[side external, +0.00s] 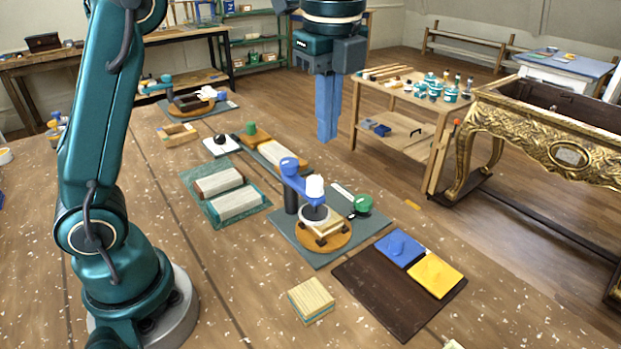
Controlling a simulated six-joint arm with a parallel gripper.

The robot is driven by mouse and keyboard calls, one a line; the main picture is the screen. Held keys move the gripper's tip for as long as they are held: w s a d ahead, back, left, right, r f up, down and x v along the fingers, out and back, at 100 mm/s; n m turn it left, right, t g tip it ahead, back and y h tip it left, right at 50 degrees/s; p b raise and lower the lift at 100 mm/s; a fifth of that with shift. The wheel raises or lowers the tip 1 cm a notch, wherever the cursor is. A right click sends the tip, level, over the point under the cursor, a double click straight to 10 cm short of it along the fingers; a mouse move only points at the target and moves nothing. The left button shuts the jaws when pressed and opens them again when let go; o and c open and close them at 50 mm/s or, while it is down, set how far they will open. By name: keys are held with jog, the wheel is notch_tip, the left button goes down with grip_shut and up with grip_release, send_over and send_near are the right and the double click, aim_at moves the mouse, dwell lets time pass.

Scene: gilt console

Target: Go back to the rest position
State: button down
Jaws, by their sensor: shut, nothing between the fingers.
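My gripper (328,138) hangs in the upper middle of the side external view, pointing down. Its blue fingers are together, with nothing between them. It is in the air above the far side of the workbench (245,310), clear of everything on it. My teal arm stands at the left, and its upper links run out of the top of the picture.
A fixture with a blue arm and white knob (315,187) stands mid-bench on a grey mat (290,245). A dark board (385,305) holds a blue plate (400,248) and a yellow plate (436,275). A wooden block (311,300) lies nearer. The gilt console (545,150) stands right.

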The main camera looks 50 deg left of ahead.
jog(key=s+a+r+n+t, duration=0.1)
jog(key=s+r+n+t, duration=0.15)
jog(key=s+n, duration=0.45)
jog(key=s+f+n+t+h, duration=0.1)
jog(key=s+f+n+t, duration=0.1)
jog(key=s+f+n, duration=0.4)
notch_tip(320, 180, down, 3)
jog(key=n, duration=0.4)
jog(key=shift+s+d+n, duration=0.25)
jog(key=shift+s+n, duration=0.05)
jog(key=shift+n, duration=0.1)
